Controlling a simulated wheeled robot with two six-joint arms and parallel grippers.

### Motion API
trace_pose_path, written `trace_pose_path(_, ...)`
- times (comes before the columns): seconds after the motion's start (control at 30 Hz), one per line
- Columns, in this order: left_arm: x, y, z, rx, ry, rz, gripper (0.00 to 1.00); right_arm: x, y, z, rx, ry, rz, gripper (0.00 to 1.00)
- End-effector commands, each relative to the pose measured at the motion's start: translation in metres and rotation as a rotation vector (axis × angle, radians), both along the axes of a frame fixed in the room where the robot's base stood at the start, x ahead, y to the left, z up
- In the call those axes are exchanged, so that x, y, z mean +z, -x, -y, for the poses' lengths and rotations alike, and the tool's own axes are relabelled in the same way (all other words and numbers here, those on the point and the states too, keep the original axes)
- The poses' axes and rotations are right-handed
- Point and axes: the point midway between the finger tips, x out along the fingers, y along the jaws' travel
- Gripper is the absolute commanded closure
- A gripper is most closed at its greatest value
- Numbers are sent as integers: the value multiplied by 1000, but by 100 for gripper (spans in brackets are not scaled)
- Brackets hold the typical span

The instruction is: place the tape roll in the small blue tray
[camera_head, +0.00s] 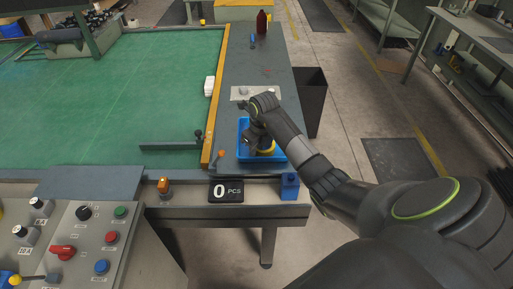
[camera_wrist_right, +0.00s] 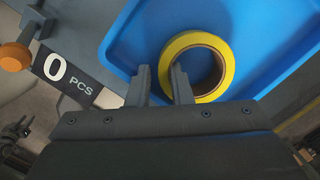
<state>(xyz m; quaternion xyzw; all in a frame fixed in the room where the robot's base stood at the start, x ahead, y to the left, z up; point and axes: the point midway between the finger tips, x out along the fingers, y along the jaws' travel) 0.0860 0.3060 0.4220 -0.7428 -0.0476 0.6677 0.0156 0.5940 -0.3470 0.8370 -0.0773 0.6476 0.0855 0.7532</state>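The yellow tape roll (camera_wrist_right: 222,45) lies flat on the floor of the small blue tray (camera_wrist_right: 290,25) in the right wrist view. In the head view, a yellow bit of the roll (camera_head: 268,150) shows beside my gripper inside the tray (camera_head: 280,158). My right gripper (camera_wrist_right: 160,72) is open, its fingers apart at the near left side of the roll. The right finger overlaps the roll's rim and hole; the left finger is outside the ring. Contact with the roll cannot be told. My left gripper is in neither view.
A counter sign reading 0 PCS (camera_head: 227,191) and a blue block (camera_head: 290,186) stand at the bench's front edge. An orange knob (camera_head: 164,185) is to their left. A wooden rail (camera_head: 215,110) borders the green table (camera_head: 110,90). A dark bin (camera_head: 310,100) stands right of the bench.

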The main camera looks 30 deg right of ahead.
Motion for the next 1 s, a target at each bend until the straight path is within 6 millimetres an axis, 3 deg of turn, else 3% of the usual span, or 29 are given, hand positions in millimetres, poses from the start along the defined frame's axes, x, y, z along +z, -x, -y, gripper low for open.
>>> trace_pose_path(0.27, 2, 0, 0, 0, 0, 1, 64, 6, 0, 1, 0, 1, 1, 81)
trace_pose_path(0.37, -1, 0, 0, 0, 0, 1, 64, 20, 2, 2, 0, 1, 3, 81)
trace_pose_path(0.73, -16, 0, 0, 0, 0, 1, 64, 99, 14, 4, 1, 2, 5, 81)
trace_pose_path(0.8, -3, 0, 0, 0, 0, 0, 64, 112, 16, 3, 0, 1, 0, 81)
trace_pose_path(1.0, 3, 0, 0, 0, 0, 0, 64, 122, 18, 4, -1, 0, -1, 81)
